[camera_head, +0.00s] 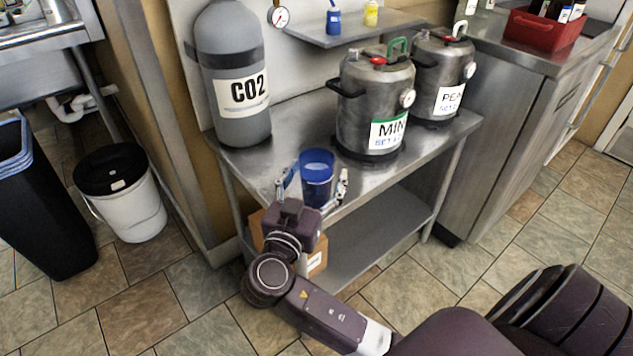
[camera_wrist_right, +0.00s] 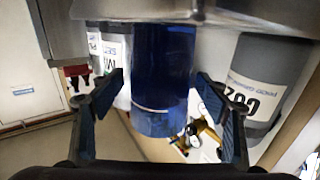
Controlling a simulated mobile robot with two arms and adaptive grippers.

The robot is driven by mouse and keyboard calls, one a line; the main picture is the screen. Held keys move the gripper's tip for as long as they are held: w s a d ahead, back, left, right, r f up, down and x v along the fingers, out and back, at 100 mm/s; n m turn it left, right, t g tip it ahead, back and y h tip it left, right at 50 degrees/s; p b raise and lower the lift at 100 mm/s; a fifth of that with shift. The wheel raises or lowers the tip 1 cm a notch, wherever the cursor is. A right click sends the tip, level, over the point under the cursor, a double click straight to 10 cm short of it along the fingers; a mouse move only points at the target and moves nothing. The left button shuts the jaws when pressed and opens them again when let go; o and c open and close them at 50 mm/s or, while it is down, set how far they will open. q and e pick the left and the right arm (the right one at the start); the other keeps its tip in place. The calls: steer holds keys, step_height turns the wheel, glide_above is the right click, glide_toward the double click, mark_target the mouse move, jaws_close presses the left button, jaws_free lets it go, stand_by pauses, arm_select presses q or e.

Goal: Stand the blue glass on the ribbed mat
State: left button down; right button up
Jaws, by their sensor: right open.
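The blue glass (camera_head: 316,180) stands upright near the front edge of the steel table (camera_head: 262,172), in front of the gas cylinder and the kegs. It also shows large in the right wrist view (camera_wrist_right: 162,75), where the picture is upside down. My right gripper (camera_head: 312,190) is open, with one finger on each side of the glass. In the wrist view, gaps show between the fingers and the glass, so it is not gripped. I cannot make out a ribbed mat in either view. My left gripper is not in view.
A grey CO2 cylinder (camera_head: 230,85) stands behind left of the glass. Two steel kegs, one nearer (camera_head: 374,95) and one farther (camera_head: 441,70), stand to the right. A wall shelf (camera_head: 352,32) hangs above. A white bucket (camera_head: 128,205) stands on the floor at left.

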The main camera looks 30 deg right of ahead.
steer(key=c, duration=1.5)
steer(key=shift+c, duration=1.4)
steer(key=shift+r, duration=0.15)
